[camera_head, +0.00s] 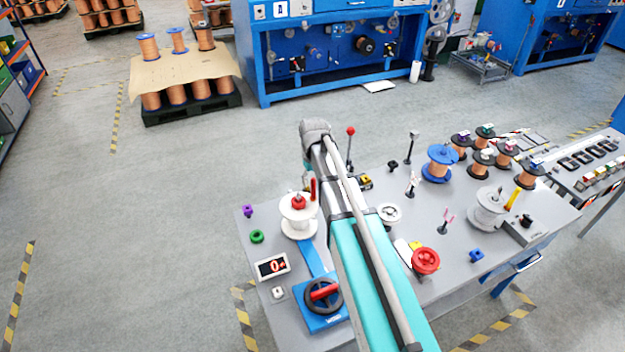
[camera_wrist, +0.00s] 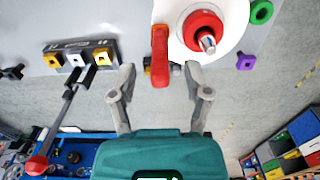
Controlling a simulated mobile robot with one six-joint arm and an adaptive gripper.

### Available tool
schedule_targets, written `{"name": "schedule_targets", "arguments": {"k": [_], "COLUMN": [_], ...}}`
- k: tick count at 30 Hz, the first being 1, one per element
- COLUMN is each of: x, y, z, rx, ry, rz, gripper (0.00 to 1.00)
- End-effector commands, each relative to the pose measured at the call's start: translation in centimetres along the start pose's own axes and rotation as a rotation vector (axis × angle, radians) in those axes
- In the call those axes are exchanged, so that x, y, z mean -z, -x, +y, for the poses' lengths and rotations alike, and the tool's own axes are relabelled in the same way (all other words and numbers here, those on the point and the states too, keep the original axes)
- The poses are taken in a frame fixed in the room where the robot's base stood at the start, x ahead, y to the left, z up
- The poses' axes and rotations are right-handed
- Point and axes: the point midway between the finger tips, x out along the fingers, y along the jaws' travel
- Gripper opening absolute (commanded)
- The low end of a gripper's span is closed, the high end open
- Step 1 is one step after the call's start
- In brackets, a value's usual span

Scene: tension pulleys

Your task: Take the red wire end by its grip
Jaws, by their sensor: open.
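The red wire end's grip (camera_wrist: 160,57) is a red upright-looking piece beside the white spool (camera_wrist: 184,43) in the wrist view. It also shows in the head view (camera_head: 313,188), just right of the spool's red hub. My gripper (camera_wrist: 159,84) is open and empty. Its two grey fingers stand either side of the grip's lower part in the wrist view, with a gap on both sides. I cannot tell whether the grip lies at fingertip depth.
A block with yellow and white clamps (camera_wrist: 78,57) lies left of the fingers. A red-knobbed lever (camera_wrist: 37,165) stands at lower left. Green (camera_wrist: 261,12) and purple (camera_wrist: 246,61) knobs lie right of the spool. A handwheel (camera_head: 323,295) sits at the table's front.

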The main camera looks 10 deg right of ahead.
Motion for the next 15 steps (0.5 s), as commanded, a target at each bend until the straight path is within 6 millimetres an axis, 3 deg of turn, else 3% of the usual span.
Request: {"name": "schedule_targets", "arguments": {"k": [6,15], "x": [0.01,0.01], "y": [-1.23,-1.33], "z": [-0.04,-0.07], "rx": [0.0,0.0], "ry": [0.0,0.001], "rz": [0.0,0.0], "gripper": [0.63,0.63]}}
